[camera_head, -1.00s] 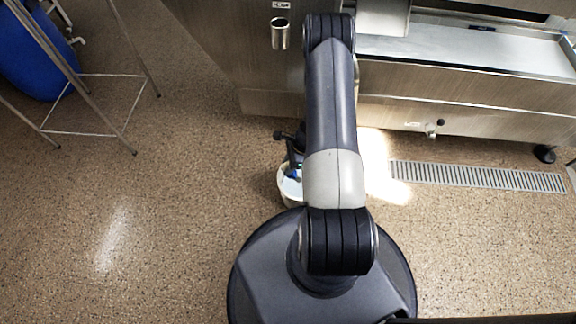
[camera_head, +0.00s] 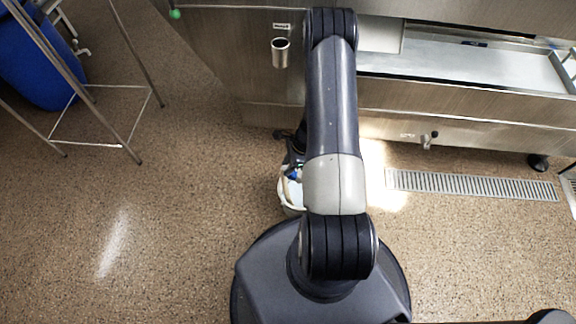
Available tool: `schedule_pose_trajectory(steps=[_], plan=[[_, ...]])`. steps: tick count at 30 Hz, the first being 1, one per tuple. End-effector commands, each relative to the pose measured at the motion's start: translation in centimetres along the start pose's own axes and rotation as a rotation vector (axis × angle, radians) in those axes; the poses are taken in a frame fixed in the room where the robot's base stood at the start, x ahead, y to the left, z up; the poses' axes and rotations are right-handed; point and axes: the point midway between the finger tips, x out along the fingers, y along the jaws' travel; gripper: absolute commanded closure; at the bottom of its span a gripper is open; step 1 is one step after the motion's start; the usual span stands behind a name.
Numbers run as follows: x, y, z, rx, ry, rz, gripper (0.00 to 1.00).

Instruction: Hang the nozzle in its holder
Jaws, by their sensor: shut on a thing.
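The holder (camera_head: 281,53) is a short, open-topped metal cup fixed to the front of the steel machine, left of my raised arm. My gripper (camera_head: 296,166) is low, just above a white bucket, and mostly hidden behind my arm. It is shut on the nozzle (camera_head: 294,173), of which only a small blue part shows. The nozzle is well below the holder and apart from it. Its exact tilt and the fingertips cannot be made out.
The white bucket (camera_head: 284,204) stands on the floor beside my base, with a pale curved strip at its opening. A steel machine (camera_head: 440,99) spans the back. A metal stand (camera_head: 130,149) and blue barrel (camera_head: 38,80) are at left.

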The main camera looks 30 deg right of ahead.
Motion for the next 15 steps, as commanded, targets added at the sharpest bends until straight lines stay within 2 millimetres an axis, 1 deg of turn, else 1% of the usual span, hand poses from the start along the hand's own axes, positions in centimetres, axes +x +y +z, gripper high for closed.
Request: schedule_pose_trajectory(steps=[1, 15], plan=[[-0.7, 0.0, 0.3, 0.0, 0.0, -0.001, 1.0], [-4.2, 0.3, 1.7, -0.001, 0.0, 0.0, 1.0]])
